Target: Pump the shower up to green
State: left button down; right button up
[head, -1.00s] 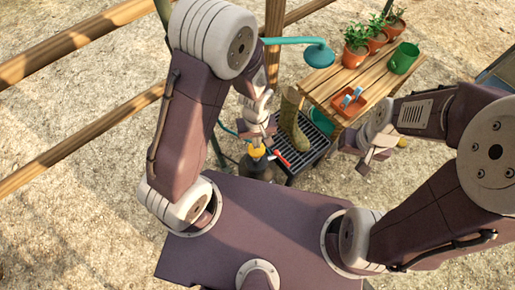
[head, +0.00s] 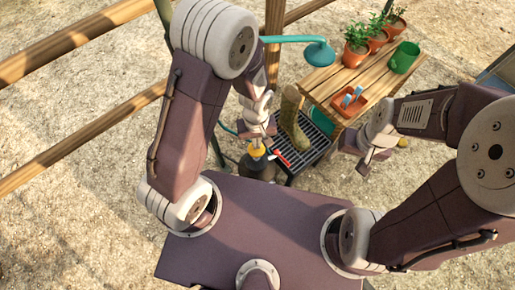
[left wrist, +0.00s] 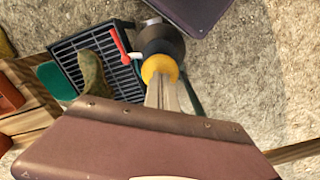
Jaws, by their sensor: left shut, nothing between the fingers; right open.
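The pump sprayer (head: 258,168) is a dark, rounded vessel standing on the ground before the slatted grate, with a yellow knob (head: 256,151) on top. In the left wrist view the yellow knob (left wrist: 160,67) sits above the dark body. My left gripper (head: 257,142) is shut and empty, its fingertips right at the knob from above; whether they touch it I cannot tell. A teal shower head (head: 318,54) hangs from a pipe behind. My right gripper (head: 362,168) is open and empty, right of the grate. No gauge reading can be made out.
A green boot (head: 292,120) stands on the black grate (head: 316,143), and a red-handled item (head: 280,157) lies beside the sprayer. A wooden bench (head: 330,82) holds potted plants, a green can (head: 403,58) and an orange tray (head: 348,105). A wooden fence (head: 85,127) runs left.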

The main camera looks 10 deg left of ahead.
pick_arm(q)
jog(key=shift+f+b, duration=1.9)
jog(key=shift+f, duration=1.05)
notch_tip(320, 180, up, 6)
jog(key=p, duration=0.5)
jog(key=shift+f+p, duration=0.25)
jog(key=shift+p, duration=0.1)
jog(key=shift+f, duration=0.25)
jog(key=shift+f+b, duration=2)
jog(key=shift+f, duration=0.55)
notch_tip(320, 180, up, 6)
jog(key=p, duration=0.5)
jog(key=shift+f+p, duration=0.2)
jog(key=shift+p, duration=0.1)
jog(key=shift+f, duration=0.25)
